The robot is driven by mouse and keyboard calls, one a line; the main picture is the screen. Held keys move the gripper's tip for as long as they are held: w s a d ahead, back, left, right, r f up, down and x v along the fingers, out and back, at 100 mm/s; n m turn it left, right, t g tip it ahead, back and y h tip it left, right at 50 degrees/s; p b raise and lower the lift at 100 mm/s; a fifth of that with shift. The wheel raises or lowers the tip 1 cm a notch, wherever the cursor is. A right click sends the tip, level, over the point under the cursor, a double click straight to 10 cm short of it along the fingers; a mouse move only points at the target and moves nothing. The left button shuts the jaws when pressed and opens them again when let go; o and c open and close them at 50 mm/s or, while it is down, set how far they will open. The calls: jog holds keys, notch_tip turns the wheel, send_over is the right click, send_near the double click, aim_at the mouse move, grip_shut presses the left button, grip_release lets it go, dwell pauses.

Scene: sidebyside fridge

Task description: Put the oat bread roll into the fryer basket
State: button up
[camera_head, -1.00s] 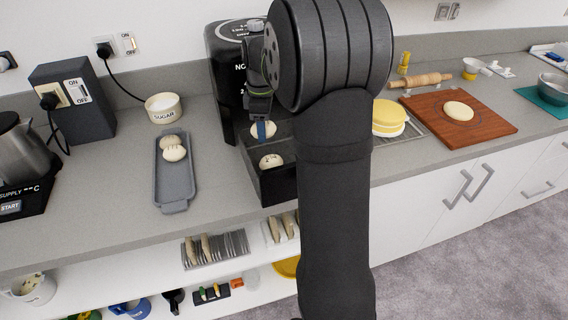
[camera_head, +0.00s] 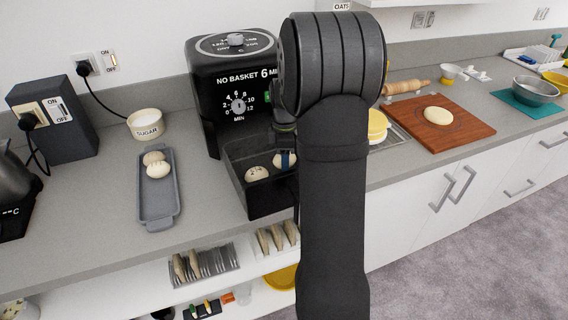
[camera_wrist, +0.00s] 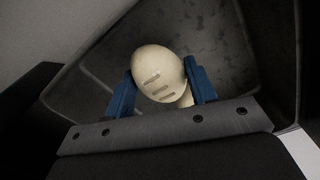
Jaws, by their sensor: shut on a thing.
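The fryer basket (camera_head: 268,199) is a dark open box in front of the black fryer (camera_head: 225,75), whose front reads "NO BASKET". My gripper (camera_head: 284,160) is inside the basket opening, shut on a pale bread roll (camera_head: 278,161). In the wrist view, the blue fingers of my gripper (camera_wrist: 160,88) flank this roll (camera_wrist: 157,70), which has three slits on top. I take it as the oat bread roll, but its kind is not certain. Another pale roll (camera_head: 257,173) lies in the basket to its left. My arm hides the basket's right side. Whether the held roll touches the floor is unclear.
A grey tray (camera_head: 159,208) with two rolls stands on the counter at left, beside a sugar bowl (camera_head: 146,124). A wooden board (camera_head: 465,130) with a flat dough piece and a rolling pin (camera_head: 407,87) are at right. Counter between tray and basket is clear.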

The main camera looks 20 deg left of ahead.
jog(key=shift+f, duration=1.35)
jog(key=shift+f, duration=0.1)
jog(key=o, duration=1)
jog(key=shift+c, duration=0.2)
notch_tip(320, 180, up, 12)
jog(key=shift+r, duration=0.1)
notch_tip(320, 180, down, 13)
jog(key=shift+r, duration=2.3)
